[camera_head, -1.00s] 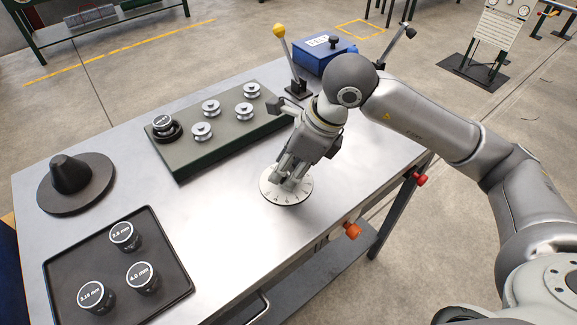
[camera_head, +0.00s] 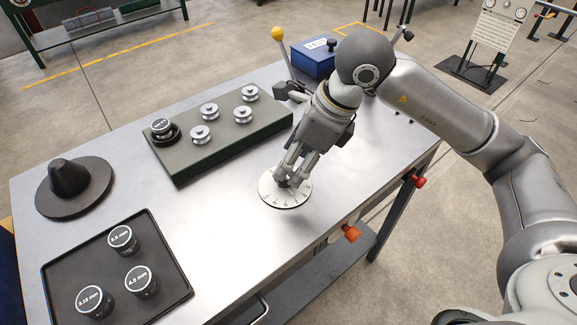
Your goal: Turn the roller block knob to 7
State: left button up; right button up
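The knob's round white dial (camera_head: 272,197) with numbers around its rim lies flat near the front edge of the metal table. My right gripper (camera_head: 287,181) points down at the middle of the dial, with its fingers around the small knob there. The fingers hide most of the knob, so its pointer cannot be read. The fingers look closed on it. My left gripper is not in view.
A green block (camera_head: 187,168) with several metal rollers stands behind the dial. A black tray (camera_head: 180,281) with labelled round pieces and a black cone (camera_head: 62,178) are at left. A yellow-knobbed lever (camera_head: 279,35) and blue box (camera_head: 316,62) stand behind my arm.

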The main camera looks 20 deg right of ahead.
jog(key=v, duration=0.8)
